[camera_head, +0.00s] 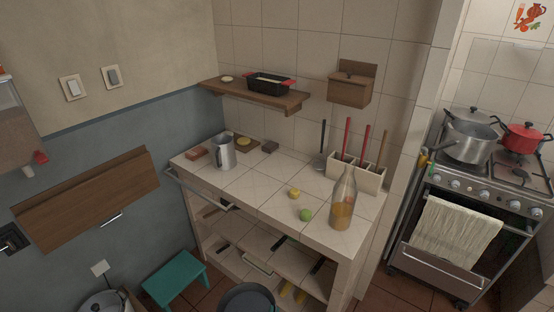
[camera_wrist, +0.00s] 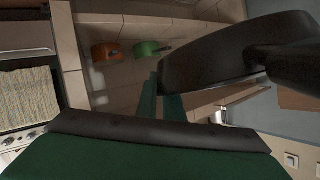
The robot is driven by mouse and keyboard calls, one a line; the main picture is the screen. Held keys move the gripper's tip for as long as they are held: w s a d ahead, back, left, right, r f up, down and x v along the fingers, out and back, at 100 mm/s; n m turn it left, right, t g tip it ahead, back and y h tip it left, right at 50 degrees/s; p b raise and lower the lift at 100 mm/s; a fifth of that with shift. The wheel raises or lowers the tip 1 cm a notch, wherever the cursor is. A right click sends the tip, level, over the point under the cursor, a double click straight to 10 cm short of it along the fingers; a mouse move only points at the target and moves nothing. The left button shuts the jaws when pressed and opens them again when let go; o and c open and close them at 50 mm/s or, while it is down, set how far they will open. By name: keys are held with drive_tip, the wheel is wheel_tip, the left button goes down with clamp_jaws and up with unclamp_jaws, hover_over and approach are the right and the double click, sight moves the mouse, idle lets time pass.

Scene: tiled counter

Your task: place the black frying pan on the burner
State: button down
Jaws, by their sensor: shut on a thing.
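The black frying pan (camera_head: 247,298) shows at the bottom edge of the head view, partly cut off, in front of the counter shelves. In the wrist view a large dark part of the pan (camera_wrist: 230,55) fills the upper right. My gripper (camera_wrist: 162,95), with green fingers, is shut on the pan; the exact grip is partly hidden. The stove (camera_head: 470,190) stands at the right of the head view. A bare burner (camera_head: 518,174) shows at its front right. The pan is well away from the stove.
On the stove, a steel pot (camera_head: 470,142) stands at the left and a red pot (camera_head: 522,138) behind. A towel (camera_head: 450,230) hangs on the oven door. The tiled counter (camera_head: 265,185) holds a glass bottle (camera_head: 343,205). A teal stool (camera_head: 173,279) stands lower left.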

drive_tip(key=s+d+f+n+y, duration=0.1)
drive_tip(key=s+f, duration=0.2)
drive_tip(key=s, duration=0.2)
drive_tip(key=shift+f, duration=0.35)
drive_tip(key=shift+d, duration=0.15)
